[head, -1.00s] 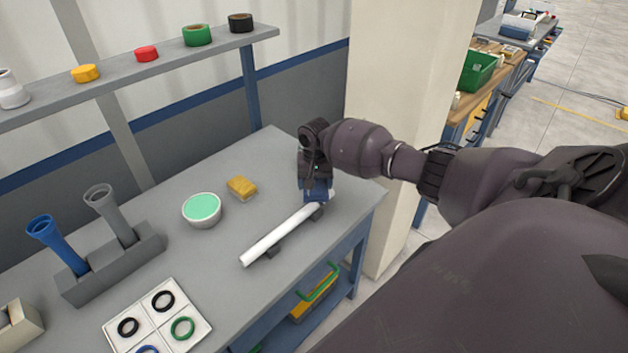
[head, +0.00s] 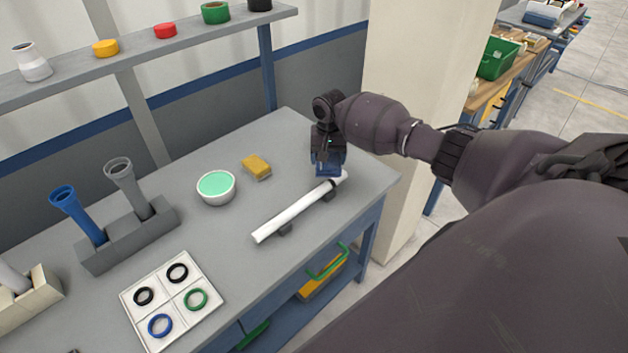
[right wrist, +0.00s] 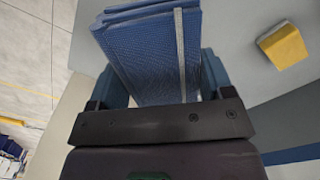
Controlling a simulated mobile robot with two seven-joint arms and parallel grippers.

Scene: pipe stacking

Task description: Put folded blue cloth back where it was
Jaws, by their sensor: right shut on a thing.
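The folded blue cloth (right wrist: 145,55) is held between the fingers of my right gripper in the right wrist view; it has a pale stripe along one side. In the head view my right gripper (head: 327,170) points down at the far right part of the workbench, behind the right end of the white pipe (head: 290,213). The cloth (head: 326,166) shows there only as a small dark blue patch at the fingers. I cannot tell whether it touches the bench. My left gripper is not in view.
The white pipe lies on small dark supports on the bench (head: 330,238). A yellow sponge (head: 257,167), a bowl with green contents (head: 216,187), a grey holder with a blue and a grey pipe (head: 130,238), and a ring tray (head: 172,298) stand leftward. A shelf (head: 140,62) runs behind.

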